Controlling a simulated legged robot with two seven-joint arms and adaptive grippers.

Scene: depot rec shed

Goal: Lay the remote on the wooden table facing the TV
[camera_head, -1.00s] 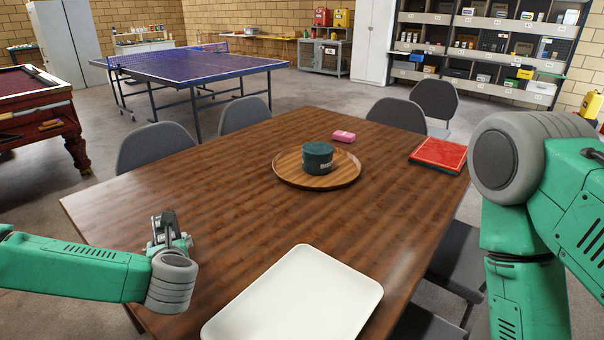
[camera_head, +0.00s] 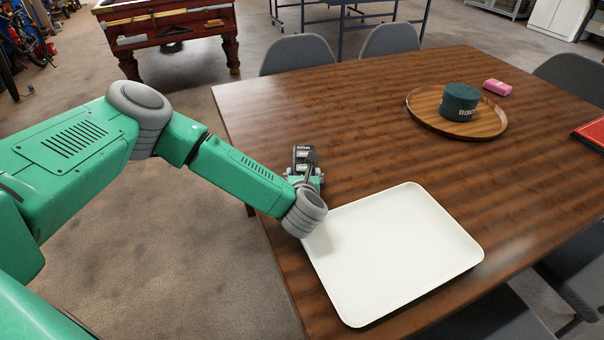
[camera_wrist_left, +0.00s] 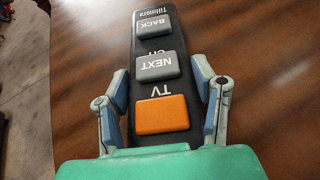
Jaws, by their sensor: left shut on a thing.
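The remote (camera_wrist_left: 155,100) is a dark slab with two grey buttons, marked BACK and NEXT, and an orange button by the letters TV. My left gripper (camera_wrist_left: 163,88) is shut on it, one finger on each side. In the head view the left gripper (camera_head: 305,170) is over the left edge area of the wooden table (camera_head: 350,130), with the remote (camera_head: 303,154) small and dark in it. I cannot tell whether the remote touches the wood. No TV set shows. My right gripper is not in view.
A white tray (camera_head: 395,250) lies close to the left gripper. A round wooden tray (camera_head: 425,112) with a dark green tin (camera_head: 460,100) and a pink item (camera_head: 497,87) are farther back. Bare wood lies between them. Grey chairs (camera_head: 298,52) stand around the table.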

